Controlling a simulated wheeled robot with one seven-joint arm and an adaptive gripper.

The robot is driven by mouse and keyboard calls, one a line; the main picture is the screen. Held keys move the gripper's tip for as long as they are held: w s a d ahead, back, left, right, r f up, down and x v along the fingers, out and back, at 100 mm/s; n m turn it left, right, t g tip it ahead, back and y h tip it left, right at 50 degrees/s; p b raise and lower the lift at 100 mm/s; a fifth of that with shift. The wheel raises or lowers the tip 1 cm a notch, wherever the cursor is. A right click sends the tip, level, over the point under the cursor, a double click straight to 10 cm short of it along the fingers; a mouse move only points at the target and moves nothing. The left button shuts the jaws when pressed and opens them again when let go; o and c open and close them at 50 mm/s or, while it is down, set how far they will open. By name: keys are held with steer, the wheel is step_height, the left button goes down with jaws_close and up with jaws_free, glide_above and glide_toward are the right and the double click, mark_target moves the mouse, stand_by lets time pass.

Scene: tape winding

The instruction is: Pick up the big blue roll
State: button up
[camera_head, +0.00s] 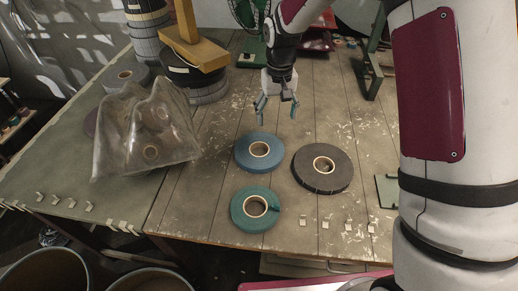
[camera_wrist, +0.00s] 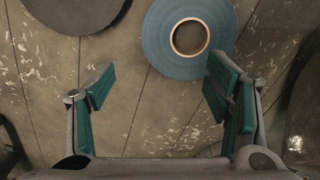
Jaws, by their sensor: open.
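The big blue roll (camera_head: 244,158) lies flat on the wooden table, with a pale cardboard core at its centre. In the wrist view the blue roll (camera_wrist: 163,50) is at the top, right of centre, ahead of the fingertips. My gripper (camera_head: 276,112) is open and empty above the table, behind the blue roll in the head view. In the wrist view the two green-padded fingers of my gripper (camera_wrist: 158,82) are spread wide. The right fingertip overlaps the lower right edge of the blue roll in the picture; the left one is clear of it.
A dark grey roll (camera_head: 338,178) lies right of the blue one, and a green roll (camera_head: 238,213) lies in front of it. A clear plastic bag (camera_head: 112,140) with rolls inside is at left. Stacked rolls (camera_head: 209,91) stand at the back left. Small pale pieces line the front edge.

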mark_target(275, 147)
step_height(275, 147, down, 13)
steer(key=shift+d+f+p, duration=0.1)
steer(key=shift+p, duration=0.5)
steer(key=c, duration=1.6)
